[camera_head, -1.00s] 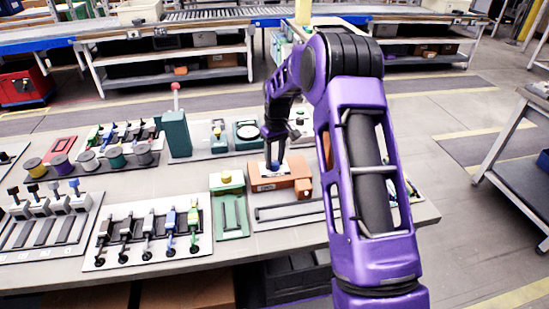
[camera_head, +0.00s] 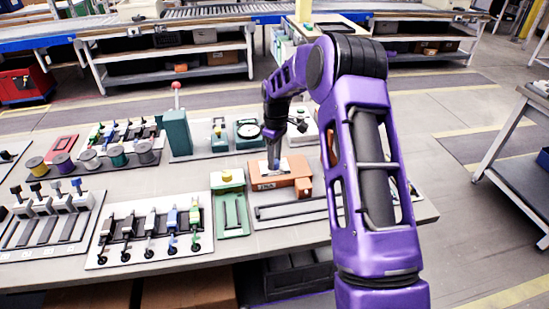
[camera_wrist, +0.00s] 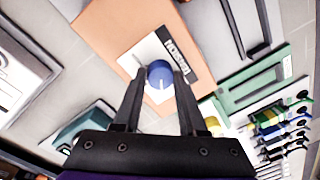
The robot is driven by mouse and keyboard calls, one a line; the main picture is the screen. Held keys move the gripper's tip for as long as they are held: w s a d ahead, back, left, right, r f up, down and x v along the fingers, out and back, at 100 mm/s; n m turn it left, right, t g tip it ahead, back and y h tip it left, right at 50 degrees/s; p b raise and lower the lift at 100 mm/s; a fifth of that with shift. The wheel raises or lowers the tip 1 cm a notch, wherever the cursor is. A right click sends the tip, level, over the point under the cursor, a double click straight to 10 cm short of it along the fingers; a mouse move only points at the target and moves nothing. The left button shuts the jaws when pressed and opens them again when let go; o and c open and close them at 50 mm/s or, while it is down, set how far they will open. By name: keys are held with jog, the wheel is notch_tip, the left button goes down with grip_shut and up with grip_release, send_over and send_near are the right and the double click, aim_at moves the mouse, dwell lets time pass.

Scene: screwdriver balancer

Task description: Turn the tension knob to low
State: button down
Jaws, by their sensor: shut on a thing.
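The tension knob (camera_wrist: 160,73) is a round blue knob with a white pointer line. It sits on a white plate with a dark label (camera_wrist: 176,52) on top of an orange-brown box (camera_wrist: 112,30). In the wrist view my gripper (camera_wrist: 160,78) has one finger on each side of the knob, closed on it. The pointer line faces toward the gripper's palm in that view. In the head view my gripper (camera_head: 273,165) reaches down onto the orange box (camera_head: 282,178), and the knob is mostly hidden behind the fingers.
A green fixture with a yellow knob (camera_head: 227,176) stands just left of the box. Several coloured toggle clamps (camera_head: 150,225) lie on a board further left. A green block with a red-tipped lever (camera_head: 177,130) and a round dial (camera_head: 248,131) stand behind.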

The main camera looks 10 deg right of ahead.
aim_at(276, 159)
dwell(0.3)
jog(key=shift+c, duration=2.3)
grip_release()
jog(key=shift+r, duration=0.15)
notch_tip(276, 159, up, 17)
jog(key=p, duration=0.1)
jog(key=shift+w+d, duration=0.3)
jog(key=shift+w+a, duration=0.1)
